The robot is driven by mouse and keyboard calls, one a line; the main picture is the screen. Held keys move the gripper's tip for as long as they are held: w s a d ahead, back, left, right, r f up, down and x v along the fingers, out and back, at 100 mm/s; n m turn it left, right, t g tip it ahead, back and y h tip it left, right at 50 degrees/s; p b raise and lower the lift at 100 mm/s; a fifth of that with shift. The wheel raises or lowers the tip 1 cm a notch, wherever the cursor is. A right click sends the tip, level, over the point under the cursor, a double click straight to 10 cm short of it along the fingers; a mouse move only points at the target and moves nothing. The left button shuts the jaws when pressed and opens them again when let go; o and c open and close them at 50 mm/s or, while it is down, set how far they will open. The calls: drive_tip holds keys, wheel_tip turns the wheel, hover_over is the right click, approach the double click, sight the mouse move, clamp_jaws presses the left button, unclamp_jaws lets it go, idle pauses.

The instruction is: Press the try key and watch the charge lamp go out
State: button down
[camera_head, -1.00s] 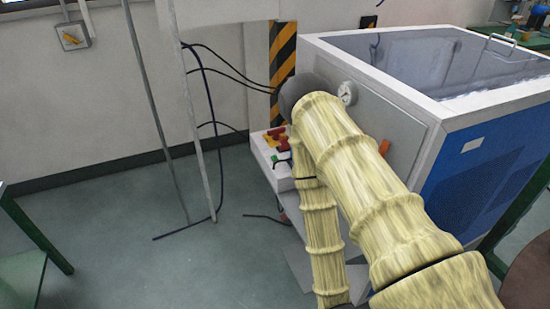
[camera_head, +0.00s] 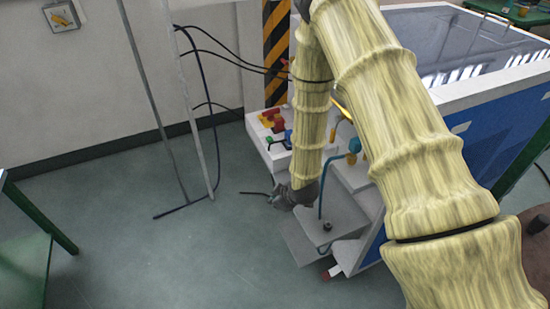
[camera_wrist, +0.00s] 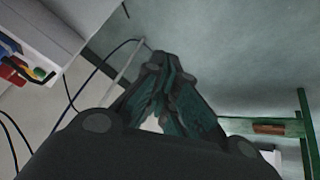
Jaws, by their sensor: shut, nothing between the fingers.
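A white control box (camera_head: 256,139) with red, yellow, green and blue parts stands at the front of the white and blue machine. Its coloured controls (camera_wrist: 22,70) also show at the upper left of the wrist view. I cannot tell which part is the try key or the charge lamp, and my forearm hides part of the box. My gripper (camera_head: 277,201) hangs below and in front of the box, apart from it. In the wrist view its fingers (camera_wrist: 160,65) are closed together and empty.
A small grey plate (camera_head: 335,222) with a blue pipe lies right of my gripper. Thin poles and dark cables (camera_head: 207,95) stand to the left. A green table (camera_head: 22,262) is at the left edge. The floor between is clear.

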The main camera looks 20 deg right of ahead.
drive_tip(key=w+r+n+t+y+p, duration=0.1)
drive_tip(key=w+r+n, duration=0.3)
drive_tip(key=w+r, duration=0.9)
drive_tip(key=shift+w+d+r+n+t+p, duration=0.2)
drive_tip(key=shift+r+n+t+p, duration=0.15)
drive_tip(key=shift+t, duration=0.35)
drive_tip(key=shift+f, duration=0.1)
